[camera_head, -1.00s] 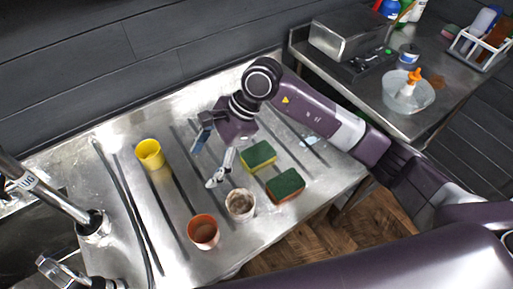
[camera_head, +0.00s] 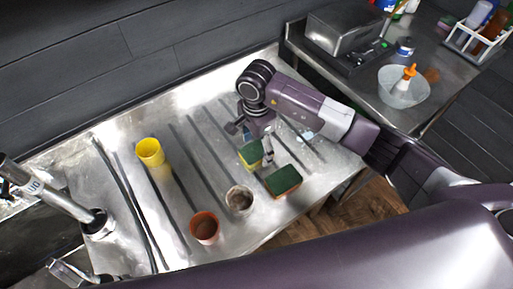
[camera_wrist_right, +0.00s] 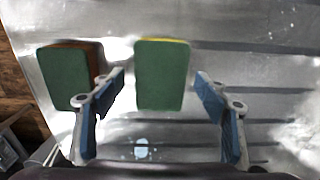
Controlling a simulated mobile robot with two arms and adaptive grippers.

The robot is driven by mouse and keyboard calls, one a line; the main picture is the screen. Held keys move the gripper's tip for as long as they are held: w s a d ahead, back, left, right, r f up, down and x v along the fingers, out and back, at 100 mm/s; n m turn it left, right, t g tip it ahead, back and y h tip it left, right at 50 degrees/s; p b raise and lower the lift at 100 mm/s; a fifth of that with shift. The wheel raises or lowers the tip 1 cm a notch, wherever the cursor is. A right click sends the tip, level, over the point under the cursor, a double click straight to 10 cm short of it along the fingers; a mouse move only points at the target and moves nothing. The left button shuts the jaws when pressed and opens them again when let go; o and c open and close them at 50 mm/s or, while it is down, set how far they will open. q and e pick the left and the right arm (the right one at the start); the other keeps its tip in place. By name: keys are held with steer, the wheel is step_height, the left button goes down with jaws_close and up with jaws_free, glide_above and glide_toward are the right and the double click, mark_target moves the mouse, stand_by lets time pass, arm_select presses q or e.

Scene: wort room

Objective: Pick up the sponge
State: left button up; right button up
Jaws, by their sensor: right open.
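A green sponge with a yellow side (camera_head: 249,155) lies on the steel draining board. My right gripper (camera_head: 252,146) is open above it, with one finger over the gap towards the other sponge. In the right wrist view the yellow-sided sponge (camera_wrist_right: 162,75) shows between the open blue-padded fingers (camera_wrist_right: 160,84), with room on both sides. A second green sponge with a brown-orange side (camera_head: 283,181) lies nearer the front edge. In the right wrist view this second sponge (camera_wrist_right: 68,77) is left of the left finger and partly behind it. My left gripper is not in view.
A grey-white cup (camera_head: 239,199), an orange-brown cup (camera_head: 204,228) and a yellow cup (camera_head: 150,152) stand on the board. A tap (camera_head: 62,205) is at the left. A side table (camera_head: 425,118) at the right holds a clear bowl (camera_head: 402,88) and a metal box (camera_head: 344,36).

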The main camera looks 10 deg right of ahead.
steer(key=shift+f, duration=0.5)
steer(key=c, duration=0.8)
steer(key=shift+r, duration=0.1)
step_height(320, 180, up, 14)
steer(key=b, duration=0.4)
step_height(320, 180, up, 6)
glide_above(257, 148)
steer(key=shift+s+a, duration=0.15)
